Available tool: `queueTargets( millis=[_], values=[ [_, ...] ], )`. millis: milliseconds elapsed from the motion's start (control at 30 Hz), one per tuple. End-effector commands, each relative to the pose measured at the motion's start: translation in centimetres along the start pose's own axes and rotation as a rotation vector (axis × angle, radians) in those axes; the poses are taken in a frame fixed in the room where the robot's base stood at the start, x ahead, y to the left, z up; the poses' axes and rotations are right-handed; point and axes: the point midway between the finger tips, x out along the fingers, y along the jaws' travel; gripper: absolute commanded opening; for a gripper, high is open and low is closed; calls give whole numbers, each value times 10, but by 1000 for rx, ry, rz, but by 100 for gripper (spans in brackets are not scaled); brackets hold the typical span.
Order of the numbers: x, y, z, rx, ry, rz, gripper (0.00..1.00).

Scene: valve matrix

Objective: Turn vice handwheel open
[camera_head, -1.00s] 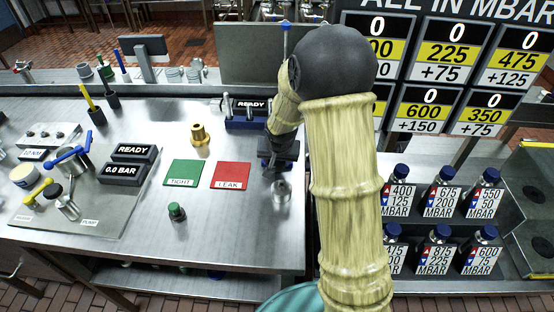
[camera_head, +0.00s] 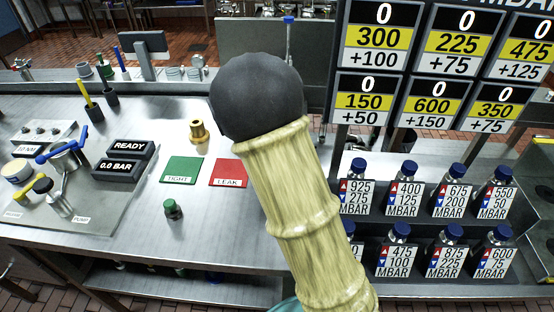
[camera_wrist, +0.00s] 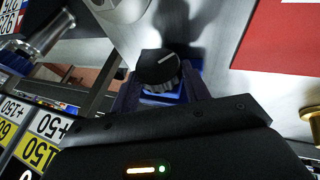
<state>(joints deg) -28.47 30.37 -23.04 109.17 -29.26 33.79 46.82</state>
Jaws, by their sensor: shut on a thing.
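A black ribbed knob with a white line on its face (camera_wrist: 158,66) shows in the wrist view, with blue beneath it. It seems to be the vice handwheel. My gripper (camera_wrist: 160,88) has its dark fingers on either side of the knob and is shut on it. In the head view my arm hides the gripper, the knob and most of the vice.
The red LEAK pad (camera_head: 229,172), green TIGHT pad (camera_head: 184,170) and brass fitting (camera_head: 198,131) lie left of my arm. A green-capped piece (camera_head: 173,210) stands in front. Labelled bottles (camera_head: 406,190) fill racks at right, below the number board (camera_head: 440,65).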

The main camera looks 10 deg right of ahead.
Motion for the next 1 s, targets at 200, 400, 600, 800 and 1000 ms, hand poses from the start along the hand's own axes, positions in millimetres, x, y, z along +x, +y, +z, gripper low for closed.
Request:
queueTargets(
  millis=[200,400,600,800,1000],
  values=[
    [1,-7,0,-76,4,169,23],
    [1,-10,0,-148,3,347,23],
    [2,-12,1,-216,3,511,23],
    [4,-14,1,-265,2,636,23],
    [5,-15,2,-294,2,705,23]
  ],
)
